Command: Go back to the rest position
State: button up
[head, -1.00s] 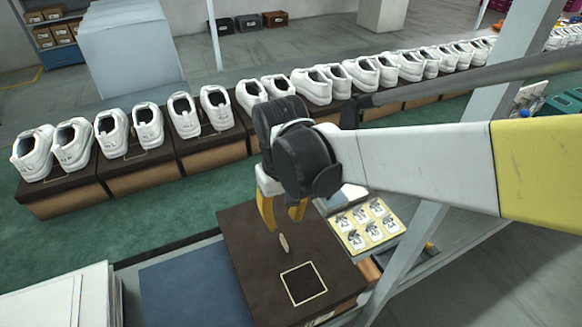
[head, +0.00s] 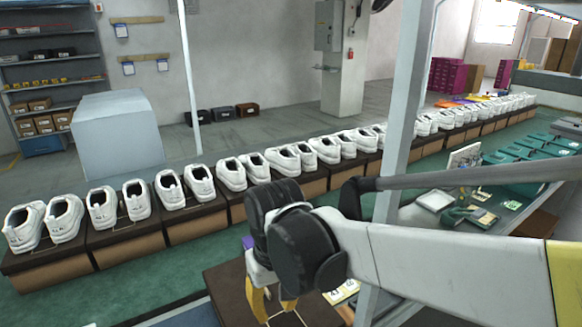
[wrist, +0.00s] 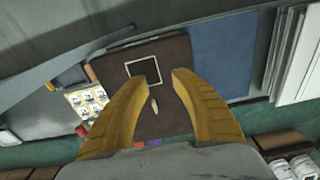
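My gripper (head: 272,306) hangs above a dark brown box top (head: 218,284) at the bottom of the head view. In the wrist view, the two yellow fingers of my gripper (wrist: 166,76) stand apart with nothing between them. The box top (wrist: 178,58) lies below them, with a pale square outline on it. A small pale oval piece (wrist: 154,107) lies on the box top, apart from the fingers. In the head view the fingertips reach close to the bottom edge, and my own wrist hides part of the box.
A row of white shoes on brown boxes (head: 165,240) runs behind my arm. A grey upright post (head: 400,130) stands close to my arm. A sheet of small cards (wrist: 88,100) lies beside the box. A blue mat (wrist: 224,50) lies on its other side.

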jog(key=s+d+r+m+t, duration=0.1)
jog(key=s+d+m+t, duration=0.1)
jog(key=d, duration=0.9)
jog(key=s+d+r+m+t, duration=0.2)
jog(key=s+d+m+t, duration=0.1)
jog(key=d, duration=0.8)
jog(key=shift+m+t, duration=0.3)
jog(key=shift+t, duration=0.5)
